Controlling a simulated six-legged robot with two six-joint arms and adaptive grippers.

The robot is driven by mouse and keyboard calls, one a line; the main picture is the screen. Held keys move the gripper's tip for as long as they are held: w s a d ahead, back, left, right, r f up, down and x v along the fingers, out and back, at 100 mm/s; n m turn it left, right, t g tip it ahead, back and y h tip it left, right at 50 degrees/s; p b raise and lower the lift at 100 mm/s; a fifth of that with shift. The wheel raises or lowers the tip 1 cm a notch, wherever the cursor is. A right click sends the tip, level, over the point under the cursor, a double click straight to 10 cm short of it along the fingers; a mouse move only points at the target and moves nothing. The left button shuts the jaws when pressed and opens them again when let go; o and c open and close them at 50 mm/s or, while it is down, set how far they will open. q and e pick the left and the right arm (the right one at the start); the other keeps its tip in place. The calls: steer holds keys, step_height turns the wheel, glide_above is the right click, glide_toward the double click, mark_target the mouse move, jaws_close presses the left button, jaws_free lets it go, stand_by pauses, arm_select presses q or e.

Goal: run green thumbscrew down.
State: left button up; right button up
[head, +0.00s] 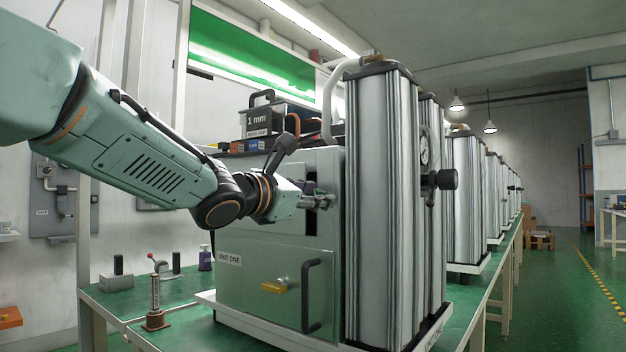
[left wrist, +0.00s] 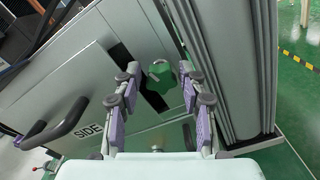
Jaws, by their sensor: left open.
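In the left wrist view the green thumbscrew (left wrist: 161,78) is a lobed knob with a pale curved mark on top, set beside a dark slot on the cabinet's panel. My left gripper (left wrist: 162,98) is open, its purple-padded fingers on either side of the thumbscrew in the picture. I see no contact with it, and the exact distance is unclear. In the head view my left gripper (head: 318,200) is at the upper part of the pale green cabinet (head: 235,285) marked UNIT ONE. The thumbscrew cannot be made out there. My right gripper is not in view.
Tall ribbed metal columns (head: 380,210) stand close to the right of my left gripper. A black door handle (head: 311,295) and a yellow latch (head: 280,287) are on the cabinet's front. Small tools stand on the green bench (head: 125,300) at the left.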

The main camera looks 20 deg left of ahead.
arm_select(q)
step_height(320, 180, up, 9)
steer(key=shift+r, duration=0.2)
stand_by(0.4)
